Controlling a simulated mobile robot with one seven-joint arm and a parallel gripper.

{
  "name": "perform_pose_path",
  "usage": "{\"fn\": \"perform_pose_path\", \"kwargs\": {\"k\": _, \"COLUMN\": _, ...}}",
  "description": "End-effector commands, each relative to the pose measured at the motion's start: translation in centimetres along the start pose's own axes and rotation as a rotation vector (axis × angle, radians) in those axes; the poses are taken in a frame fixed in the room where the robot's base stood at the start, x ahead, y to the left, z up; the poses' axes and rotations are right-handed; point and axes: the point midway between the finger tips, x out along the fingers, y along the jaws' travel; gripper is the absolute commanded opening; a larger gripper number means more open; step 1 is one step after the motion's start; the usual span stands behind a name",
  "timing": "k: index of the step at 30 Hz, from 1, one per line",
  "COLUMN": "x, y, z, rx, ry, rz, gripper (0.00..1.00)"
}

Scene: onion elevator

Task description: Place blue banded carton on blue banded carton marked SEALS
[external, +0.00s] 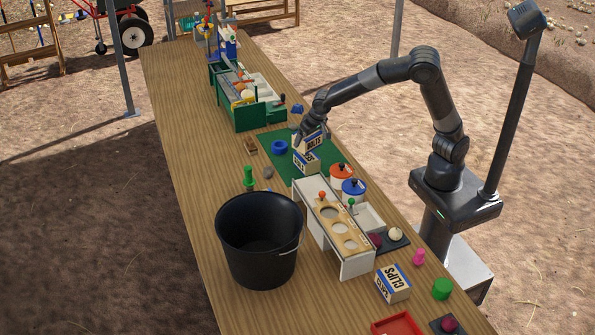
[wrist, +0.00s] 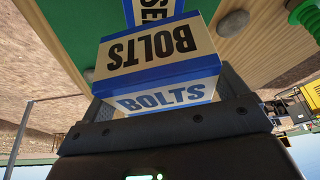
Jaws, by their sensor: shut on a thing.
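A white carton with blue bands marked BOLTS (external: 314,142) is held in my gripper (external: 305,133). In the wrist view the BOLTS carton (wrist: 155,52) sits between the two fingers of my gripper (wrist: 168,98), its lettered faces toward the camera. The blue banded carton marked SEALS (external: 306,164) stands on the green mat, directly below the held carton in the external view. In the wrist view part of the SEALS carton (wrist: 152,11) shows just beyond the BOLTS carton, with only "SE" readable. Whether the two cartons touch I cannot tell.
A blue ring (external: 279,148) lies left of the cartons. An orange-lidded pot (external: 341,175) and a blue-lidded pot (external: 353,190) stand to the right. A white stand with holes (external: 332,228), a black bucket (external: 259,240) and a CLIPS carton (external: 393,284) are nearer. Green bins (external: 245,115) stand beyond.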

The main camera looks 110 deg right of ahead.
Motion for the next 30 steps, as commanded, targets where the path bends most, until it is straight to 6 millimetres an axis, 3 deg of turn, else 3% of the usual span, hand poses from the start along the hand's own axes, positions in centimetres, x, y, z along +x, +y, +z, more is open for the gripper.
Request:
{"fn": "perform_pose_path", "kwargs": {"k": 10, "x": 3.5, "y": -0.1, "z": 1.4, "rx": 0.001, "ry": 0.001, "rz": 0.001, "gripper": 0.59}}
{"fn": "perform_pose_path", "kwargs": {"k": 22, "x": 4.0, "y": -0.1, "z": 1.6, "rx": 0.002, "ry": 0.001, "rz": -0.001, "gripper": 0.59}}
{"fn": "perform_pose_path", "kwargs": {"k": 23, "x": 4.0, "y": -0.1, "z": 1.6, "rx": 0.001, "ry": 0.001, "rz": -0.001, "gripper": 0.92}}
{"fn": "perform_pose_path", "kwargs": {"k": 26, "x": 4.0, "y": -0.1, "z": 1.6, "rx": 0.001, "ry": 0.001, "rz": -0.001, "gripper": 1.00}}
{"fn": "perform_pose_path", "kwargs": {"k": 30, "x": 4.0, "y": -0.1, "z": 1.6, "rx": 0.001, "ry": 0.001, "rz": -0.001, "gripper": 1.00}}
